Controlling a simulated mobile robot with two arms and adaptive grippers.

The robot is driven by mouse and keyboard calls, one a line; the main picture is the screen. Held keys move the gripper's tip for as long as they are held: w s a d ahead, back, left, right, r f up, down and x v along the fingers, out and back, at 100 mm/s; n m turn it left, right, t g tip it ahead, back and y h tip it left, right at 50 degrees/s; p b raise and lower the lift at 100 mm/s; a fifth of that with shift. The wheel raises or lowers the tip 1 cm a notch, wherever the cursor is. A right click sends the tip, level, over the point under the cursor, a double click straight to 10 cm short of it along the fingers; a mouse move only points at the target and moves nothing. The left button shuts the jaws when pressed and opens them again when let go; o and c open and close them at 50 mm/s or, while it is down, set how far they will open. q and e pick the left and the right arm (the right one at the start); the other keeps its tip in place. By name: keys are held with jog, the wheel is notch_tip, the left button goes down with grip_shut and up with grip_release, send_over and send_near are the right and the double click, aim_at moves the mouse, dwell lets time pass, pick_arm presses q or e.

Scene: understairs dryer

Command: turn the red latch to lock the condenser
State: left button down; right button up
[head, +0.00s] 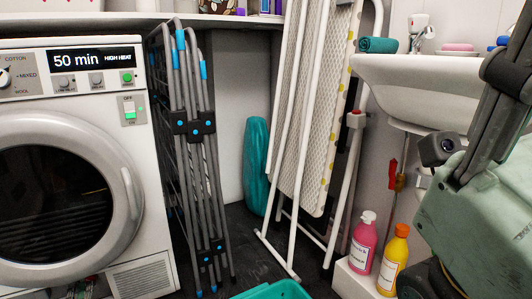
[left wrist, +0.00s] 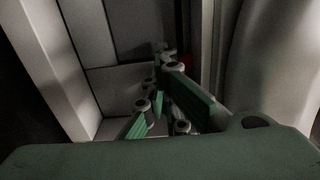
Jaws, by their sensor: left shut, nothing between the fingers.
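In the left wrist view my left gripper (left wrist: 163,88) has its green fingers together, with nothing between them. It reaches into a dim, pale recess. A small red patch (left wrist: 186,62), which looks like part of the red latch, shows just beyond and right of the fingertips. The fingers cover most of it, so its turn and any contact cannot be told. In the head view only a dark bit of my left gripper (head: 82,289) shows at the bottom edge, low on the white dryer (head: 140,215). The condenser is not clearly seen. My right gripper is not in view.
A folded drying rack (head: 195,130) stands close to the dryer's right side. A teal basket (head: 272,291) is on the floor at the bottom edge. An ironing board (head: 318,110), a sink (head: 410,85) and pink and yellow bottles (head: 362,243) are farther right.

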pick_arm(q)
jog(key=shift+w+d+f, duration=0.15)
jog(key=shift+d+f, duration=0.35)
jog(key=shift+f, duration=0.2)
jog(key=shift+a, duration=0.15)
jog(key=p+v, duration=0.5)
jog(key=v, duration=0.1)
jog(key=shift+s+a+r, duration=0.2)
jog(key=shift+s+a, duration=0.05)
jog(key=shift+a, duration=0.15)
